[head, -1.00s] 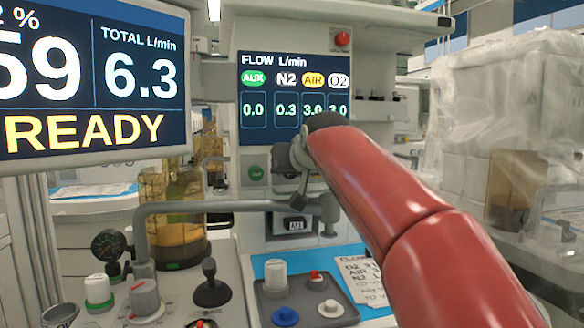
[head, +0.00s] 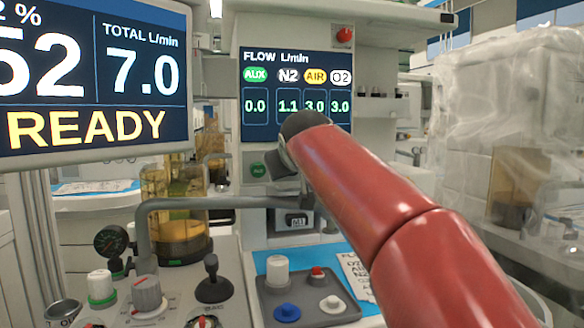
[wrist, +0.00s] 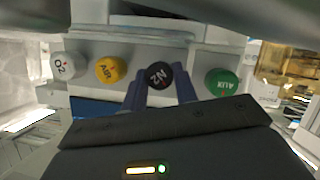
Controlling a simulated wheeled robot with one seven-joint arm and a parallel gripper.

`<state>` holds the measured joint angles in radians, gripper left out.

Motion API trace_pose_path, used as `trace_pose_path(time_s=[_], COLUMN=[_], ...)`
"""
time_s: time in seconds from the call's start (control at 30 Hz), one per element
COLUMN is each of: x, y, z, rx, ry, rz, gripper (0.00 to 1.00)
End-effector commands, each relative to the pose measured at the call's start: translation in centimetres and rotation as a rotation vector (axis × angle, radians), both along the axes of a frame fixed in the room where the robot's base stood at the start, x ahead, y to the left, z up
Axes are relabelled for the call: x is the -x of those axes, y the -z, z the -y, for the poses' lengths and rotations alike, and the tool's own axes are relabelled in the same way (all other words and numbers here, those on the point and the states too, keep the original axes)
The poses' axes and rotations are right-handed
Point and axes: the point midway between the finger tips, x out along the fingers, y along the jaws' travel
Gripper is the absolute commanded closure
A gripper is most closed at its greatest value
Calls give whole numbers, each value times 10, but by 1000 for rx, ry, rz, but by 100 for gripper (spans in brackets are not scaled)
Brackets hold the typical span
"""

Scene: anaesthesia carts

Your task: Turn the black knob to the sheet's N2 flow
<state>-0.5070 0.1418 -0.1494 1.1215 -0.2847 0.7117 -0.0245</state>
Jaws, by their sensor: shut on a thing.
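The black N2 knob (wrist: 158,75) shows in the wrist view between the yellow AIR knob (wrist: 110,70) and the green AUX knob (wrist: 222,82). My gripper (wrist: 160,88) is shut on the black knob, with a blue finger at each side. In the head view my red arm hides the gripper tips and this knob. The flow screen (head: 295,95) reads AUX 0.0, N2 1.1, AIR 3.0 and O2 3.0. The flow sheet (head: 356,272) lies partly behind my arm, and its N2 value is not readable.
The white O2 knob (wrist: 64,66) is at the row's left end in the wrist view. A grey pipe (head: 225,203) crosses in front of the machine. A grey tray (head: 270,308) with small knobs is below. The big monitor (head: 95,80) reads TOTAL 7.0 and READY.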

Motion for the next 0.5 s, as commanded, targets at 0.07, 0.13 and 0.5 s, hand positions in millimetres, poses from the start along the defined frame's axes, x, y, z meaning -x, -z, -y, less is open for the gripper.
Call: trace_pose_path(time_s=[0.07,0.13,0.5], x=[0,0,0], y=[2,2,1], z=[0,0,0], rx=[1,1,-1], ry=[0,0,0], rz=[-4,-4,-2], gripper=[94,94,62])
